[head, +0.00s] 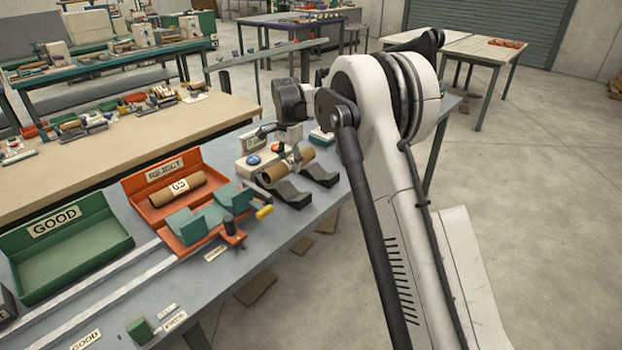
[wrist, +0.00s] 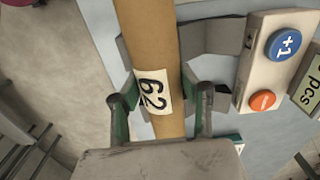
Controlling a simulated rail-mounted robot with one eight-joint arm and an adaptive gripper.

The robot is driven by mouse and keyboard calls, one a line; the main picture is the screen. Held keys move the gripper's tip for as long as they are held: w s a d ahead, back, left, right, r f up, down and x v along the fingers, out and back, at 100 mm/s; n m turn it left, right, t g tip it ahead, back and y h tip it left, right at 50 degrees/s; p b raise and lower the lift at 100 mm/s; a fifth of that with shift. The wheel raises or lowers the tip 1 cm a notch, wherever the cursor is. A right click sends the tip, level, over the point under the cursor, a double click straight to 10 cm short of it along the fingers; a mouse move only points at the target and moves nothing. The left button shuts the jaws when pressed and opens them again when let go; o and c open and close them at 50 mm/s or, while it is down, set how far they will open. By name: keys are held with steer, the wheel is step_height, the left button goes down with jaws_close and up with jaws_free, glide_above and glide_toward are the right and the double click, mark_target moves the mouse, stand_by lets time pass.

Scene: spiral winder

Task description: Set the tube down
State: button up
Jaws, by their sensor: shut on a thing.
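A brown cardboard tube (head: 289,167) with a white label is between the fingers of my gripper (head: 287,158). In the wrist view the tube (wrist: 150,45) runs top to bottom with the label "62", and my gripper (wrist: 160,98) has a finger on each side of it. A pair of dark grey cradle blocks (head: 320,176) stands on the bench close to the tube. In the wrist view, grey cradle parts (wrist: 222,36) show behind the tube. I cannot tell whether the tube touches them.
The red REJECT tray (head: 133,190) holds another labelled tube (head: 178,188). The green GOOD tray (head: 112,222) is empty. A counter box (wrist: 252,85) with a blue "+1" button and an orange button is beside the cradle. An orange and teal fixture (head: 200,222) stands left of the cradle.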

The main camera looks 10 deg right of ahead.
steer(key=w+d+f, duration=0.1)
steer(key=d, duration=0.1)
steer(key=w+d+f, duration=0.1)
steer(key=d+f, duration=0.1)
steer(key=w+d+f, duration=0.1)
steer(key=d, duration=0.1)
steer(key=shift+w+d+f, duration=0.1)
steer(key=shift+d+f, duration=0.1)
steer(key=shift+d, duration=0.1)
steer(key=shift+f, duration=2)
steer(key=shift+f+b, duration=0.35)
steer(key=shift+f, duration=0.15)
steer(key=o, duration=1.2)
steer(key=shift+c, duration=0.2)
